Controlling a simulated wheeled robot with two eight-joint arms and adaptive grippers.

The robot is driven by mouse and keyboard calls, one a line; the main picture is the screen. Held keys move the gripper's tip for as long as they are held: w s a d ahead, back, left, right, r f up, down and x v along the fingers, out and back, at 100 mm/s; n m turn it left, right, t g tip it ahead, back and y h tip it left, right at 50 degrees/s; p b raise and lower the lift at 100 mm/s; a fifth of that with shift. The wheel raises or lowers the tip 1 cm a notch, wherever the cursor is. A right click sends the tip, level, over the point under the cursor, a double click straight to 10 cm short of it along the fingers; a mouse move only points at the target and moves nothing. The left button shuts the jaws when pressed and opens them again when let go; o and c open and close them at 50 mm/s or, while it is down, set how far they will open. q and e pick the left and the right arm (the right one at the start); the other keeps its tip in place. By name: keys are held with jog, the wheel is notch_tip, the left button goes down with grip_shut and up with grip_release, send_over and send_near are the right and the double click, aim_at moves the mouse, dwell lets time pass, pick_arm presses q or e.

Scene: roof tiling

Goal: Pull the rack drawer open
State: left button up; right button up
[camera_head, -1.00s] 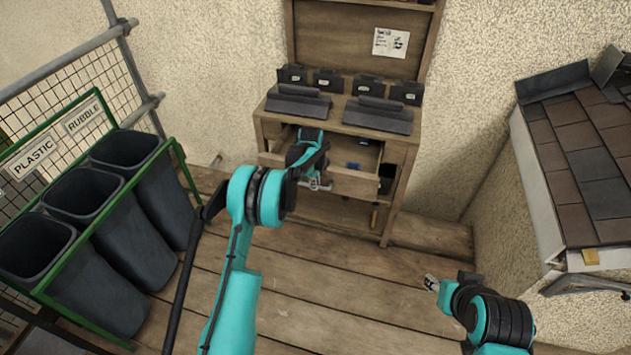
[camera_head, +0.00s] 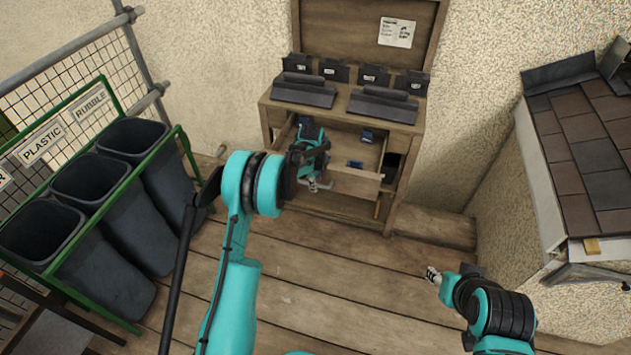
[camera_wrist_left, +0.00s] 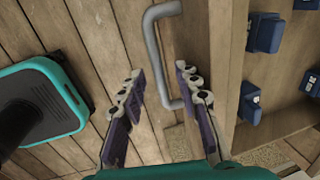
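The rack (camera_head: 412,147) stands against the wall with its drawer (camera_head: 352,182) pulled out, and blue items show inside. In the left wrist view, the drawer front (camera_wrist_left: 210,30) carries a grey bar handle (camera_wrist_left: 157,50). My left gripper (camera_head: 318,184) is at the drawer front. In the wrist view, my left gripper's fingers (camera_wrist_left: 160,82) are spread on either side of the handle, with visible gaps to the bar. My right gripper (camera_head: 432,275) hangs over the floor at the right, away from the rack; its fingers are too small to judge.
Dark ridge pieces (camera_head: 383,104) lie on the rack top. Several dark bins (camera_head: 137,140) in a green frame stand at the left. A tiled roof mock-up (camera_head: 590,150) is at the right. The plank floor (camera_head: 330,265) before the rack is clear.

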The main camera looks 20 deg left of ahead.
pick_arm(q)
jog(key=shift+r, duration=0.1)
notch_tip(320, 180, up, 12)
jog(key=s, duration=0.2)
jog(key=shift+f, duration=0.2)
jog(key=shift+s, duration=0.1)
